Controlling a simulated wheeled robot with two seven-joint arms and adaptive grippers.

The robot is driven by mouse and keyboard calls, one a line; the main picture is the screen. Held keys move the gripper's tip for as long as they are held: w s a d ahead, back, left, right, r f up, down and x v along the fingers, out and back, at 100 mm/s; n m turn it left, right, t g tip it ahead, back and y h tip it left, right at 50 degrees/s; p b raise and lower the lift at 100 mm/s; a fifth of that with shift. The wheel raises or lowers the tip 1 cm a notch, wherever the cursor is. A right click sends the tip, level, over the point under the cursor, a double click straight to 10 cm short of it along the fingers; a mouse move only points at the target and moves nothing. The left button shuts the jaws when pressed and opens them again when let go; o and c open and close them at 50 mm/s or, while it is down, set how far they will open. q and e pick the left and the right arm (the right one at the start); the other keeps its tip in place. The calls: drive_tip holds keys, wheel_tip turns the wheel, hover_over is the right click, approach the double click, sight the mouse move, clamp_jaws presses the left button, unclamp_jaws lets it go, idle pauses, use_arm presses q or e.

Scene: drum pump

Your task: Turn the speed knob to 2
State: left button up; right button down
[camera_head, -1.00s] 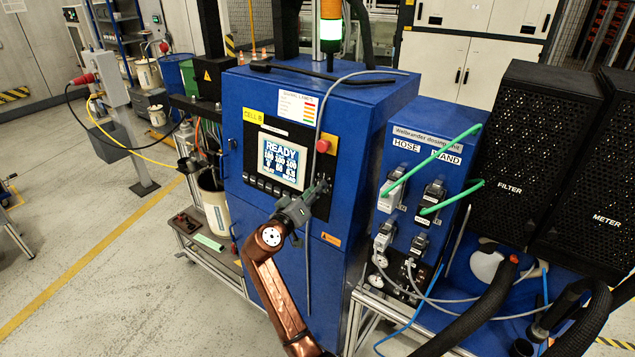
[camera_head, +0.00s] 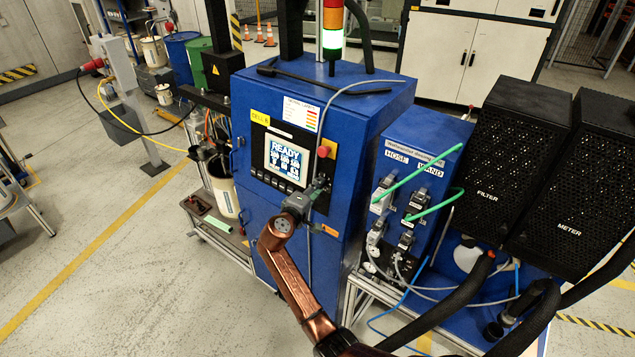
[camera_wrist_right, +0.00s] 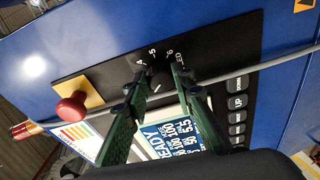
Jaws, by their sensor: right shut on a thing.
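The black speed knob (camera_wrist_right: 158,80) sits on the black panel of the blue cabinet (camera_head: 350,105), with white digits around it; a 5 and a 6 can be made out, and part of the word SPEED. My right gripper (camera_wrist_right: 157,76) is shut on the knob, one green finger on each side. A short white mark shows on the knob, but I cannot tell which digit it points to. In the head view my right gripper (camera_head: 322,183) is at the panel, right of the lit READY screen (camera_head: 286,160), and hides the knob. My left gripper is not in view.
A red button on a yellow plate (camera_head: 327,148) is just above my right gripper. A grey cable (camera_wrist_right: 235,72) runs across the panel close to the fingers. The dosing unit (camera_head: 425,150) with green hoses stands to the right. Floor at left is open.

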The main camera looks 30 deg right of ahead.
drive_tip(key=shift+n+p, duration=0.4)
drive_tip(key=c, duration=1.6)
unclamp_jaws()
drive_tip(key=shift+d, duration=0.1)
drive_tip(key=v, duration=1.2)
